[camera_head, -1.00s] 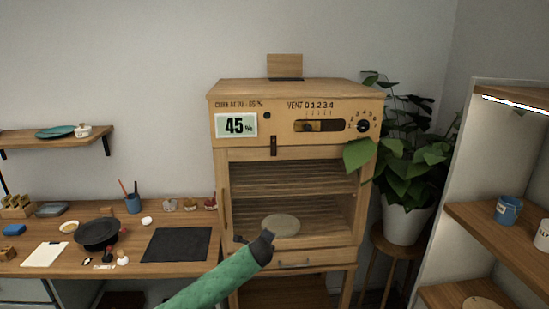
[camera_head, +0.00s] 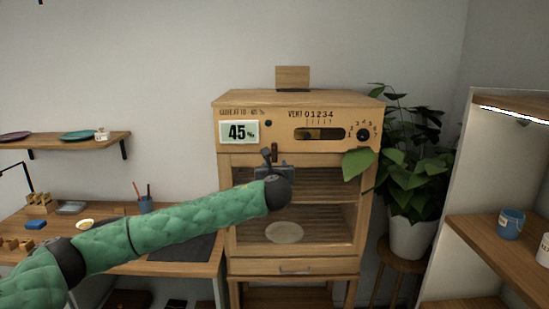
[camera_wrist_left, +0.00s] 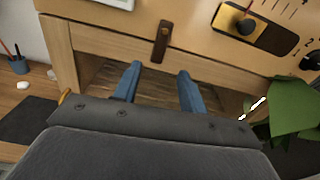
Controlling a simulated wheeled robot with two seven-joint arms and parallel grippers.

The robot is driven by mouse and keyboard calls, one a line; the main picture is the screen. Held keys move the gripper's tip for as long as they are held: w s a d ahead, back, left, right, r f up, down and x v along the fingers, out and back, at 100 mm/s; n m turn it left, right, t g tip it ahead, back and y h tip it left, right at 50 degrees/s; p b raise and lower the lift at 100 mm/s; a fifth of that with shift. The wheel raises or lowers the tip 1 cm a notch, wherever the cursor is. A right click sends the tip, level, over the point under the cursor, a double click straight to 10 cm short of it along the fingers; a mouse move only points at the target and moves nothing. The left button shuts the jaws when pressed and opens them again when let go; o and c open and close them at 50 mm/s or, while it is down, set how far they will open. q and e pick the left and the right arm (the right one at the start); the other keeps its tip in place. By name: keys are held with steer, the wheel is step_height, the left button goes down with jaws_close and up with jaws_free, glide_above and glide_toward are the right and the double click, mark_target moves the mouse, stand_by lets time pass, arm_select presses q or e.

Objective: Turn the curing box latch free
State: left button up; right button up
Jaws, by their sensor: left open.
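The curing box (camera_head: 300,107) is a wooden cabinet with a glazed door and a control panel on top. Its latch (camera_wrist_left: 162,42) is a small dark brown upright bar with a pivot near its top, at the door's upper edge in the left wrist view. In the head view the latch (camera_head: 275,148) is partly covered by my gripper. My left gripper (camera_wrist_left: 160,70) is open, its two blue fingers apart and pointing at the latch's lower end. Nothing is between the fingers. In the head view the left gripper (camera_head: 270,163) is in front of the door top. My right gripper is not in view.
A vent slider (camera_wrist_left: 242,26) and a dial (camera_head: 363,135) are on the panel, beside a 45% display (camera_head: 238,132). A leafy plant (camera_head: 403,170) stands close on the right, with a leaf overlapping the box's edge. A workbench (camera_head: 190,268) is at left.

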mark_target(274, 153)
arm_select(q)
steer(key=shift+m, duration=0.3)
steer(key=w+p, duration=0.1)
steer(key=w, duration=0.1)
steer(key=w+r+p, duration=0.1)
steer(key=w, duration=0.1)
steer(key=w+p, duration=0.1)
steer(key=w, duration=0.1)
steer(key=shift+r, duration=0.35)
steer(key=shift+w+a+f+p, duration=0.1)
steer(key=shift+w+p, duration=0.25)
steer(key=shift+w, duration=0.2)
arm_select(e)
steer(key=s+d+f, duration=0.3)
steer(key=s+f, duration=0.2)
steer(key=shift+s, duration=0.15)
arm_select(q)
steer(key=shift+c, duration=0.2)
jaws_close()
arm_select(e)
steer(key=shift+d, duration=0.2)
